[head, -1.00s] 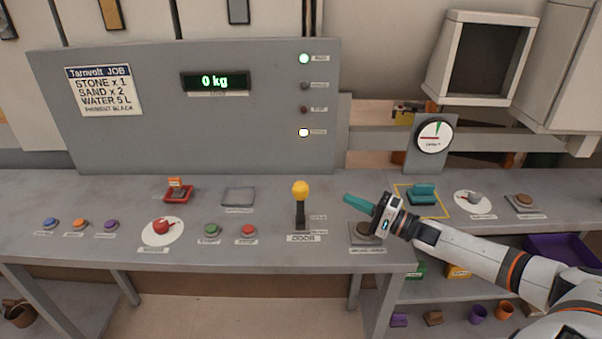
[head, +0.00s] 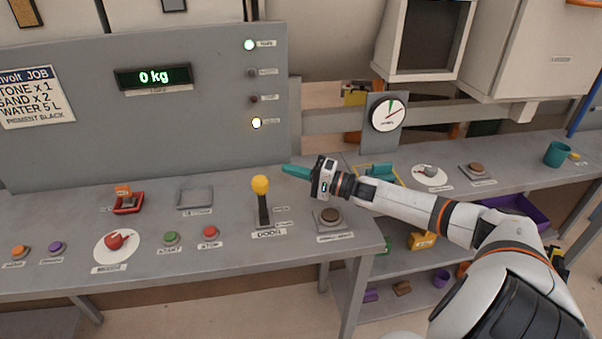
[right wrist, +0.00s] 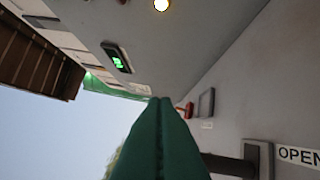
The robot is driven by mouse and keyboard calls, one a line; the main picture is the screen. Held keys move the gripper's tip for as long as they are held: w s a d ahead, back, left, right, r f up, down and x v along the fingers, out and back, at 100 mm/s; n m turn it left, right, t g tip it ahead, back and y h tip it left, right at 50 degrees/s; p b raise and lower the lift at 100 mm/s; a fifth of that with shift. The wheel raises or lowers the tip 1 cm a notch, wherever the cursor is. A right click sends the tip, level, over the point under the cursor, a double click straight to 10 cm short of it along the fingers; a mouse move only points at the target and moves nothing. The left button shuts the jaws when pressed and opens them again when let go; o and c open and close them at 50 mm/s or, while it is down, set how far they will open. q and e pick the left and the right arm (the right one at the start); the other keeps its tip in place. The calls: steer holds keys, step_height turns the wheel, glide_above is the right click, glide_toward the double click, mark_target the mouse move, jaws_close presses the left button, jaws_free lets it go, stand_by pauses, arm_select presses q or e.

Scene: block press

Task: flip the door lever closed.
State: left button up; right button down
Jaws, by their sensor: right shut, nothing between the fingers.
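The door lever is a dark shaft (head: 264,208) with a yellow ball knob (head: 260,184). It stands roughly upright above its DOOR label on the grey bench. My right gripper (head: 287,170) has teal fingers, shut and empty. In the head view its tips are just right of the knob and slightly higher, with a small visible gap. In the right wrist view the shut fingers (right wrist: 160,125) point forward. A dark part, likely the lever's, shows at lower right beside an OPEN label (right wrist: 298,156); the knob cannot be made out there. My left gripper is not in view.
A round brown button (head: 331,215) sits right of the lever. Green (head: 171,238) and red (head: 210,233) buttons and a red knob (head: 116,241) are to its left. The grey panel (head: 170,130) with a 0 kg display rises behind. A gauge (head: 389,112) stands behind right.

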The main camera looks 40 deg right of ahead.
mark_target(262, 199)
steer(key=f+x, duration=0.1)
steer(key=x, duration=0.5)
steer(key=s+a+p, duration=0.2)
steer(key=s, duration=0.1)
steer(key=shift+a+p, duration=0.3)
steer(key=s+a+n+t+y+p, duration=0.1)
steer(key=s+a+n, duration=0.2)
steer(key=s+n, duration=0.1)
steer(key=shift+s+f+y, duration=0.25)
steer(key=shift+s+y, duration=0.15)
steer(key=shift+s, duration=0.3)
steer(key=shift+a, duration=0.15)
